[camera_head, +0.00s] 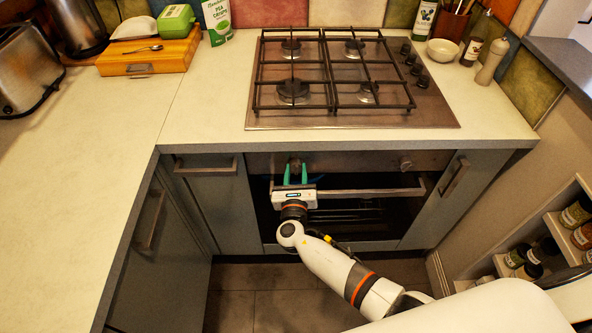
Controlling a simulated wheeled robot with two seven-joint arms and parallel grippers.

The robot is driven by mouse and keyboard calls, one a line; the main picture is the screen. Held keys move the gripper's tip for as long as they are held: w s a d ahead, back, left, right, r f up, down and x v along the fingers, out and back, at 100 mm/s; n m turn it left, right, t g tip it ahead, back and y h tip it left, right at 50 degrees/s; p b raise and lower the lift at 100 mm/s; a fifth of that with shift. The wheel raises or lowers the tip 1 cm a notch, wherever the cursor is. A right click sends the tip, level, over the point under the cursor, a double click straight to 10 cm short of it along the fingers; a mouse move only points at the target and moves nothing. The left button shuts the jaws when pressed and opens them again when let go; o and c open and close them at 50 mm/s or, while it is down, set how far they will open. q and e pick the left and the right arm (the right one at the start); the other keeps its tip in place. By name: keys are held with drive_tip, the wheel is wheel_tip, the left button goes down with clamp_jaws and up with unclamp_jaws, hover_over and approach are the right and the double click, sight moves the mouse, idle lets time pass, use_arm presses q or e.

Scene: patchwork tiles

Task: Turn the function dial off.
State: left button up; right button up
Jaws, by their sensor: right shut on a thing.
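The oven (375,216) sits under the counter, with its control panel (350,161) just below the worktop edge. My right gripper (295,172) reaches up to the panel's left part, its teal fingers shut on a dark dial (295,164). The fingers hide part of this dial, and I cannot read its setting. A second dial (405,163) shows free at the panel's right. The oven door is closed, its handle (375,192) running just below the panel. No left gripper shows.
A gas hob (345,80) with several knobs lies above the oven. A bowl (442,51), bottles and a pepper mill (492,62) stand right of it. A spice rack (540,255) is at lower right. The left counter (70,180) is mostly clear.

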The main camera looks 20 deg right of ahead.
drive_tip(key=shift+n, duration=0.4)
drive_tip(key=o, duration=1)
drive_tip(key=v, duration=1.2)
drive_tip(key=shift+w+f, duration=0.1)
drive_tip(key=shift+f, duration=0.05)
